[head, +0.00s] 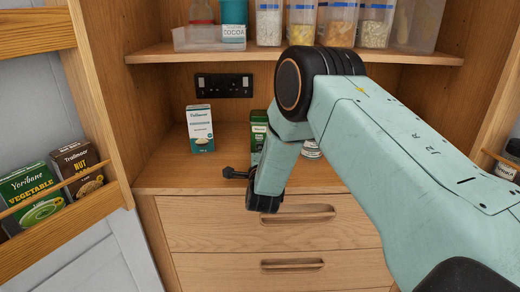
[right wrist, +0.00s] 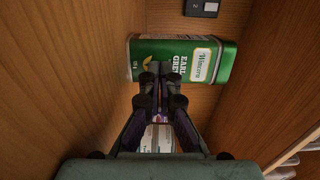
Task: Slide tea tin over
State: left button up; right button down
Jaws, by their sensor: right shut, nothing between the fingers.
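The tea tin (head: 258,130) is green and stands upright on the cupboard counter; my right arm hides its right side and lower part in the head view. In the right wrist view the green Earl Grey tin (right wrist: 205,62) lies across the picture, just past my fingertips. My right gripper (right wrist: 160,88) is shut and empty, with its tips in front of the tin's labelled face; I cannot tell whether they touch it. In the head view only a black part of the right gripper (head: 238,173) shows beside my wrist. My left gripper is not in view.
A white carton (head: 200,130) stands left of the tin, below a black socket (head: 224,85). A jar (head: 311,150) is mostly hidden behind my arm. A shelf (head: 160,54) with containers runs above. Drawers (head: 235,225) lie below, and door racks (head: 60,225) flank the left.

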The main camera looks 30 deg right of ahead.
jog(key=shift+w, duration=0.2)
jog(key=shift+r, duration=0.15)
jog(key=shift+d, duration=0.2)
jog(key=shift+w+d+f+b, duration=0.2)
jog(key=shift+w+b, duration=0.35)
jog(key=shift+w, duration=0.05)
jog(key=b+x, duration=0.7)
jog(key=x, duration=0.2)
jog(key=shift+w+d+b, duration=0.15)
jog(key=shift+w+b, duration=0.05)
jog(key=shift+b, duration=0.2)
jog(key=b+x, duration=0.2)
jog(key=x, duration=0.1)
jog(key=b+x, duration=0.1)
jog(key=x, duration=0.1)
jog(key=shift+w+d+f, duration=0.1)
jog(key=shift+w+f, duration=0.05)
jog(key=shift+f, duration=0.1)
jog(key=shift+w+d+r, duration=0.1)
jog(key=shift+w, duration=0.15)
jog(key=shift+w+d+r+b, duration=0.1)
jog(key=shift+r+b, duration=0.3)
jog(key=shift+b, duration=0.1)
jog(key=shift+w+f, duration=0.1)
